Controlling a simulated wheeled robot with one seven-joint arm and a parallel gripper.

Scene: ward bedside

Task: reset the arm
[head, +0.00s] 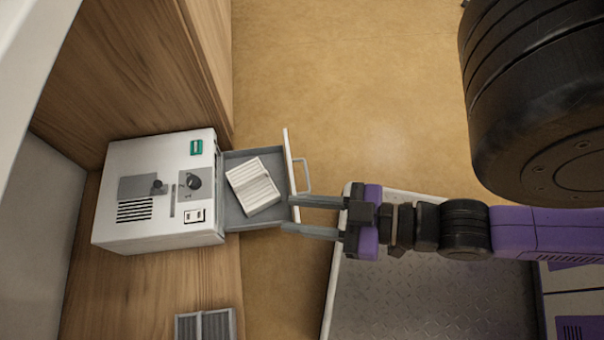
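My gripper (287,214) is open, its two grey fingers pointing left with a clear gap between them and nothing held. The fingertips are at the front of a pulled-out drawer (234,216), close to its lower right corner and below its handle (306,176). I cannot tell whether they touch the drawer front. My arm stretches from the right side of the view, with purple and black links.
The drawer belongs to a white machine (115,232) with a knob and switches on a wooden surface (150,290). A white ribbed block (253,186) lies in the drawer. A grey ribbed item (205,325) sits at the bottom edge. Tan floor (340,90) is open above.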

